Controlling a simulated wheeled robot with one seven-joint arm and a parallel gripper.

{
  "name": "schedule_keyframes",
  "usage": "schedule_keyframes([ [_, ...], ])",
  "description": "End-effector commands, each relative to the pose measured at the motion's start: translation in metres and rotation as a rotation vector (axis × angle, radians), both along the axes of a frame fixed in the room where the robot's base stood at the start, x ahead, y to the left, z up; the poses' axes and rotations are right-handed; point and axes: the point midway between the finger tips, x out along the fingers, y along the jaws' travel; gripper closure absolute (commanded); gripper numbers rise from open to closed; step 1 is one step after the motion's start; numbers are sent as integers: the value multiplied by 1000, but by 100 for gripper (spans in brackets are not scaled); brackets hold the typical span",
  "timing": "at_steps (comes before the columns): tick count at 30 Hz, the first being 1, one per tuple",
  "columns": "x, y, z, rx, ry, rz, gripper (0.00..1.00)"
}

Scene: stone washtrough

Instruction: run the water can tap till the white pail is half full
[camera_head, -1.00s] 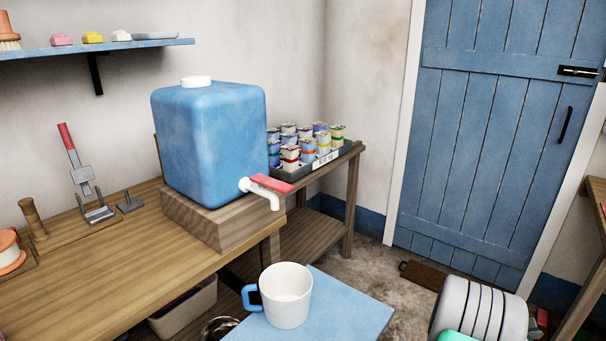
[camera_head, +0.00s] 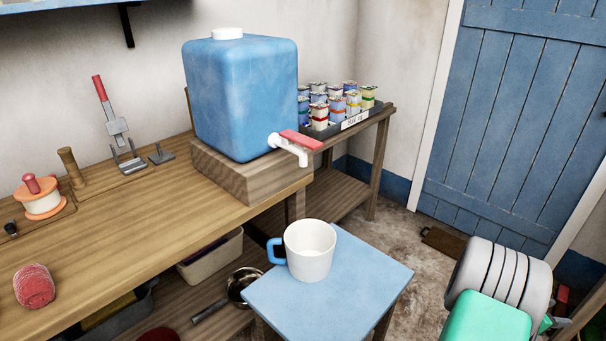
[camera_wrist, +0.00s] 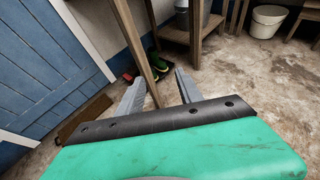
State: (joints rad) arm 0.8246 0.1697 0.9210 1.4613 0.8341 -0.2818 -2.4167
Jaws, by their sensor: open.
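The blue water can (camera_head: 242,98) with a white cap stands on a wooden block on the bench. Its white tap (camera_head: 292,148) has a red lever (camera_head: 301,140) and juts out past the bench edge; no stream shows. A white mug-shaped pail (camera_head: 309,258) with a blue side handle stands upright on a blue stool, below and apart from the tap. I see no clear water level in it. Another white pail (camera_wrist: 267,21) stands on the floor in the wrist view. My gripper (camera_wrist: 160,91) is open and empty, away from the can and tap, pointing towards the floor.
The blue stool (camera_head: 370,278) stands in front of the bench (camera_head: 130,235). A tray of tins (camera_head: 352,127) sits behind the can. A brush-like red item (camera_head: 34,286) lies on the bench. A wooden table leg (camera_wrist: 137,50) rises before my gripper. Open floor lies right of it.

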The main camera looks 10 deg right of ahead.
Motion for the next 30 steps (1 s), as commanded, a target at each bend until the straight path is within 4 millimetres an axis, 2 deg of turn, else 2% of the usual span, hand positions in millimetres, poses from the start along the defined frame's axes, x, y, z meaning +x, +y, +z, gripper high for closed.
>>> schedule_keyframes([
  [14, 0, 0, 0, 0, 0, -1, 57],
  [16, 1, 1, 1, 1, -7, -1, 62],
  [17, 4, 2, 1, 5, -22, -2, 64],
  [20, 33, 21, 10, 45, -175, -16, 73],
  [23, 89, 74, 25, 166, -483, -73, 81],
  [24, 114, 107, 32, 246, -625, -113, 84],
  [26, 147, 167, 43, 387, -830, -200, 89],
  [27, 163, 211, 50, 488, -945, -272, 92],
  [29, 176, 280, 60, 639, -1075, -403, 97],
  [30, 177, 327, 67, 733, -1136, -503, 100],
])
